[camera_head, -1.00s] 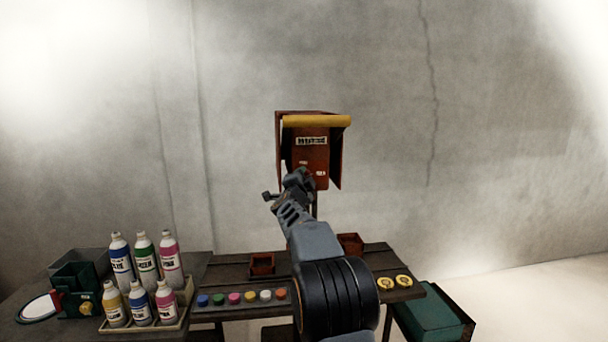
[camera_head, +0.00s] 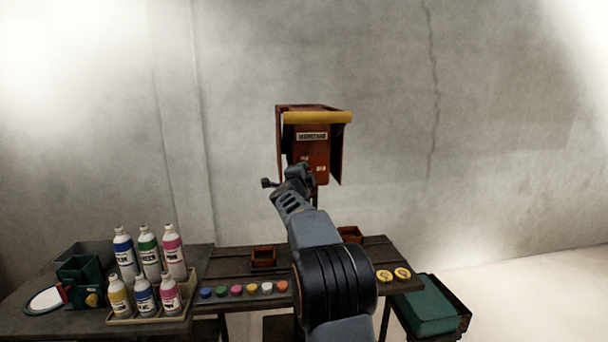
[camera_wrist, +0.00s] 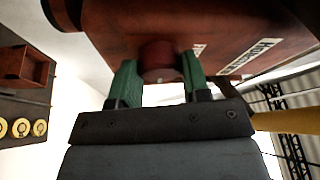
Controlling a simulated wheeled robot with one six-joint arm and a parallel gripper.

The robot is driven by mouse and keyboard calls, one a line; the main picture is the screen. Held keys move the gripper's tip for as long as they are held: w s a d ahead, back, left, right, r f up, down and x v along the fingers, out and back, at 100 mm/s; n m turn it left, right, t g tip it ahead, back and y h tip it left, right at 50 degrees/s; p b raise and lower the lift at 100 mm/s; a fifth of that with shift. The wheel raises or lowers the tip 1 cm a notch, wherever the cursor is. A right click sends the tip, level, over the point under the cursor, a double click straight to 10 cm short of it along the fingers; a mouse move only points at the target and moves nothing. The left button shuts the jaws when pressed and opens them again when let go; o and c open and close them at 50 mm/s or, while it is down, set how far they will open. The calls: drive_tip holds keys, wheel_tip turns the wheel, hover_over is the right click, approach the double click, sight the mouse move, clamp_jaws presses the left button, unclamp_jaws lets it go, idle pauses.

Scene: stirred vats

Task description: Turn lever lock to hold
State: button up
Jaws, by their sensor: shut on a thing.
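The lever lock's red-brown box (camera_head: 312,150) with a yellow top edge and a white label stands on a post behind the table. In the wrist view its face fills the upper part (camera_wrist: 210,25). My gripper (camera_wrist: 160,80) has its green fingers on both sides of a round red knob (camera_wrist: 157,58) on the box's face and is shut on it. In the head view my gripper (camera_head: 303,170) is at the lower front of the box, with my wrist hiding part of it. The setting of the lock cannot be read.
A dark table (camera_head: 225,270) below holds a row of coloured buttons (camera_head: 237,290), yellow discs (camera_head: 393,274) and small red-brown trays (camera_head: 263,257). Several bottles (camera_head: 146,268) stand in a tray at the left. A teal bin (camera_head: 428,304) is at the right.

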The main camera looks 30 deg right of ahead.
drive_tip(key=o, duration=0.9)
drive_tip(key=shift+o, duration=0.2)
drive_tip(key=b+v, duration=0.3)
drive_tip(key=v, duration=1)
drive_tip(key=shift+s+a, duration=0.25)
drive_tip(key=shift+s, duration=0.05)
